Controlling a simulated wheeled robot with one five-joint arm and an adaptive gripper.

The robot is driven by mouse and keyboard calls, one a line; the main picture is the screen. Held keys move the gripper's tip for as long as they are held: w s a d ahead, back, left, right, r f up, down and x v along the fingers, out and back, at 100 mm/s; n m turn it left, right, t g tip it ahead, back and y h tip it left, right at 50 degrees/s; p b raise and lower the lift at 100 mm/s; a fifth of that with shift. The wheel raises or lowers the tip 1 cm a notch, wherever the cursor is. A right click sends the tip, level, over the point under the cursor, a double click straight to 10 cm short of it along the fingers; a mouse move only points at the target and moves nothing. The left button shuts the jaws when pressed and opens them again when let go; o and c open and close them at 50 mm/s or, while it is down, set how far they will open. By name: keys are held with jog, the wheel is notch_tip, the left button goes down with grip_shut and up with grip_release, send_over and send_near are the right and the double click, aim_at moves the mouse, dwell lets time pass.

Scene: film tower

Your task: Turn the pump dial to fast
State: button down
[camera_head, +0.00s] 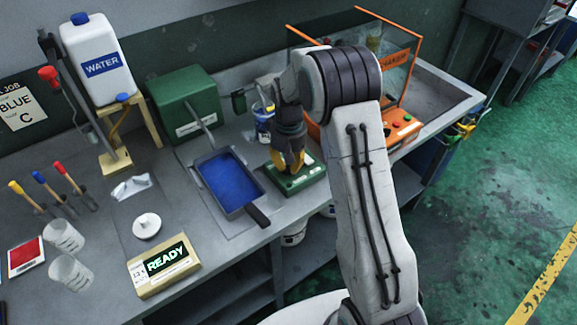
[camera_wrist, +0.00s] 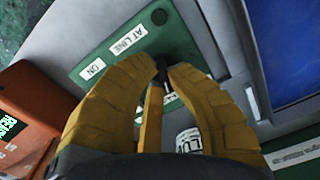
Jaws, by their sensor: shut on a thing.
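A green control box (camera_head: 300,181) lies flat on the bench in front of the orange-framed machine. In the wrist view the green panel (camera_wrist: 125,40) bears white labels reading "ON" and "AT LINE"; another label is mostly hidden by my fingers. My gripper (camera_head: 288,166) points down over this box. In the wrist view its yellow fingertips (camera_wrist: 161,68) are closed around a small dark knob (camera_wrist: 161,63) on the panel. No "fast" mark is readable, and I cannot tell the knob's setting.
A blue tray (camera_head: 212,163) with a black handle lies left of the box. An orange-framed machine (camera_head: 419,55) stands close behind at right. A green lever box (camera_head: 185,90), water jug (camera_head: 90,85) and READY display (camera_head: 163,268) are farther left. The bench edge is near.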

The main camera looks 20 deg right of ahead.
jog(key=shift+s+m, duration=0.1)
jog(key=shift+m, duration=1)
jog(key=c, duration=1.2)
grip_release()
jog(key=shift+r, duration=0.1)
notch_tip(320, 180, up, 12)
